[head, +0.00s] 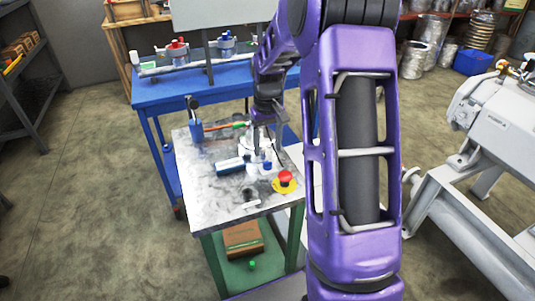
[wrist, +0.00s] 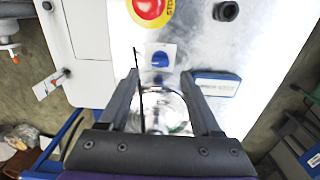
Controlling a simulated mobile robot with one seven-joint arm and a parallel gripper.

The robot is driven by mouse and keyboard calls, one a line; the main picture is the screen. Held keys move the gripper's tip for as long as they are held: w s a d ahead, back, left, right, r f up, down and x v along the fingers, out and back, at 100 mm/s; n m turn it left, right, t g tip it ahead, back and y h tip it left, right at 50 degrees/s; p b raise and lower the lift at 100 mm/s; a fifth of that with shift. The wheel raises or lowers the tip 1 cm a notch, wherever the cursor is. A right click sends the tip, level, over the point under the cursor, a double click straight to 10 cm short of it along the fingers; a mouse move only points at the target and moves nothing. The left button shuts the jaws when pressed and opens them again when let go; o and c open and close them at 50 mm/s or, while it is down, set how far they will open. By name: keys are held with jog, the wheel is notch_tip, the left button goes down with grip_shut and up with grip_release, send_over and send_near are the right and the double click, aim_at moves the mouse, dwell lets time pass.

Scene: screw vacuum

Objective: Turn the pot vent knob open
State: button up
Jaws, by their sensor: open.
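In the wrist view, my gripper (wrist: 161,76) is open, its two dark fingers spread with nothing gripped. A clear, shiny round pot (wrist: 166,108) lies between the fingers in the picture, partly hidden by the gripper body. A small blue knob (wrist: 160,60) on a white plate shows just beyond the fingertips, apart from them; I cannot tell whether it is the vent knob. In the head view, my gripper (head: 262,138) is over the far right part of the metal-topped table (head: 215,197), and a blue knob (head: 267,166) shows below it. The pot is mostly hidden there.
A red stop button (head: 285,177) on a yellow disc sits near the table's right edge. A blue-and-white box (head: 230,166) lies left of my gripper. A blue bench (head: 190,89) stands behind, and a grey machine (head: 490,115) stands at right.

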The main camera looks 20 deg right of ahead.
notch_tip(320, 180, up, 12)
jog(key=p, duration=0.1)
jog(key=shift+r+p, duration=0.15)
jog(key=shift+p, duration=0.25)
